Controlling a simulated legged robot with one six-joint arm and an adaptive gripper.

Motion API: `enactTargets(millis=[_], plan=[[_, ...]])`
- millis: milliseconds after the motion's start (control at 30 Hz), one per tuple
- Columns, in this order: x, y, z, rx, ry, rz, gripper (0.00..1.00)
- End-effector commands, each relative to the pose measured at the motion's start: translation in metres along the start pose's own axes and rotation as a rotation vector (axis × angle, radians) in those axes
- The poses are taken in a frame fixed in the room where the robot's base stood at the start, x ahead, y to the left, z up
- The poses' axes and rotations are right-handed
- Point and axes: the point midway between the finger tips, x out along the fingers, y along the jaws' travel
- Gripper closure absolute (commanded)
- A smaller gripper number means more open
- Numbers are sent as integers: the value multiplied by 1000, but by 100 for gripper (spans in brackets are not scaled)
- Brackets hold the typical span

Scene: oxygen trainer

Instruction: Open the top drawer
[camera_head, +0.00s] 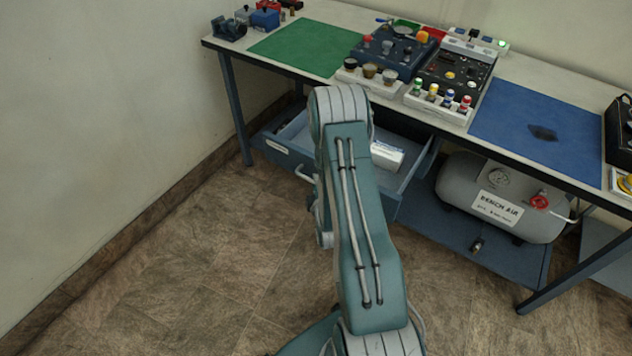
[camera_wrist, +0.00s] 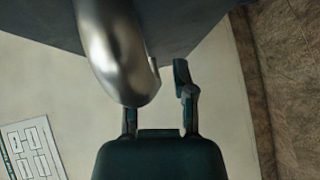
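The top drawer (camera_head: 283,153) under the bench is pulled well out, so its inside shows. A white box (camera_head: 386,155) lies in it. A metal handle (camera_head: 304,174) on its front is partly hidden behind my arm. In the wrist view, the curved handle (camera_wrist: 112,50) is large and close, below a dark drawer surface (camera_wrist: 200,28). My gripper (camera_wrist: 158,88) is at the handle, its fingers apart. The handle covers much of the left finger, and a gap shows beside the right one. Contact cannot be told. My arm hides the gripper in the head view.
The bench top (camera_head: 325,87) carries a green mat (camera_head: 305,48), control panels and a blue mat (camera_head: 540,122). A grey air tank (camera_head: 470,190) sits on a low shelf at right. A bench leg (camera_head: 235,108) stands left of the drawer. The floor at left is clear.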

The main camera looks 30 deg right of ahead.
Motion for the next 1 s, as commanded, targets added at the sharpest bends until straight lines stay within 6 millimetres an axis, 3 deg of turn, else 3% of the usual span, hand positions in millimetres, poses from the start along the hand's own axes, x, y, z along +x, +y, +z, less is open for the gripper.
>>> enactTargets(millis=[467,1000], plan=[[-7,3,0,0,0,10,49],[-106,0,1,1,-1,4,49]])
